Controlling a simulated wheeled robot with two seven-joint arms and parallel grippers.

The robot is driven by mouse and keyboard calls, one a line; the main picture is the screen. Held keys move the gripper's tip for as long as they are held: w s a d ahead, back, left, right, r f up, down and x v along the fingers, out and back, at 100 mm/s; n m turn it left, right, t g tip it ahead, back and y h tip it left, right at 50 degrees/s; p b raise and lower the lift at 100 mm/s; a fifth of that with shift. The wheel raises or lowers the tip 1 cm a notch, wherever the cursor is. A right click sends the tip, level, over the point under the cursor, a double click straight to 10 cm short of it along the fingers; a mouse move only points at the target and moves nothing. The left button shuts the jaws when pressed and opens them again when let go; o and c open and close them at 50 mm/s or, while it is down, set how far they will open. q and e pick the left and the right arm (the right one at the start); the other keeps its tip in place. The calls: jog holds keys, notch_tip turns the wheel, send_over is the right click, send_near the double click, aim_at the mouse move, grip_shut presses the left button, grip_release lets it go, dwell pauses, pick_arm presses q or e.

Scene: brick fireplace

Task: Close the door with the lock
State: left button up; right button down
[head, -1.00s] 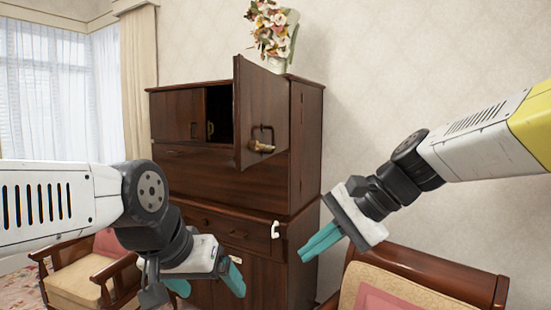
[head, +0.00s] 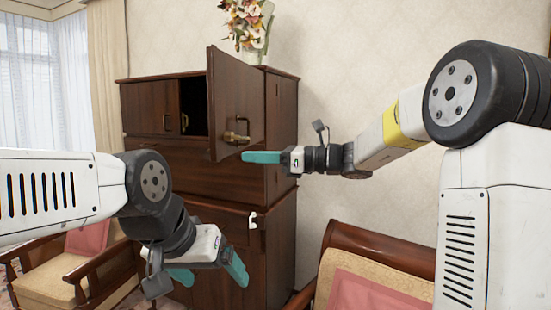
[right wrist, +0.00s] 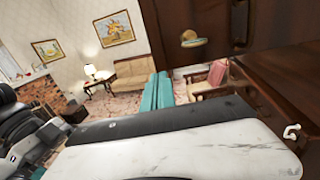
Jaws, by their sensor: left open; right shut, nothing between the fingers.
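The dark wooden cabinet (head: 160,155) has its upper right door (head: 237,95) swung open toward me, with a dark opening behind it. The door carries a brass lock (head: 236,137) with a handle. In the right wrist view, the lock (right wrist: 192,40) shows at the top right on dark wood. My right gripper (head: 250,157) is shut and empty, its teal fingers pointing left just below and right of the lock; I cannot tell whether they touch the door. The shut fingers also show in the right wrist view (right wrist: 158,90). My left gripper (head: 210,275) is open and empty, low in front of the cabinet.
A flower vase (head: 248,28) stands on the cabinet top. A white hook-like handle (head: 253,220) is on the lower drawer. A cushioned chair (head: 365,275) stands at the lower right and another (head: 60,270) at the lower left. The wall right of the cabinet is bare.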

aim_at(218, 155)
jog(key=a, duration=0.4)
jog(key=w+a, duration=0.1)
jog(key=a, duration=0.1)
jog(key=shift+a, duration=0.25)
jog(key=shift+a, duration=0.1)
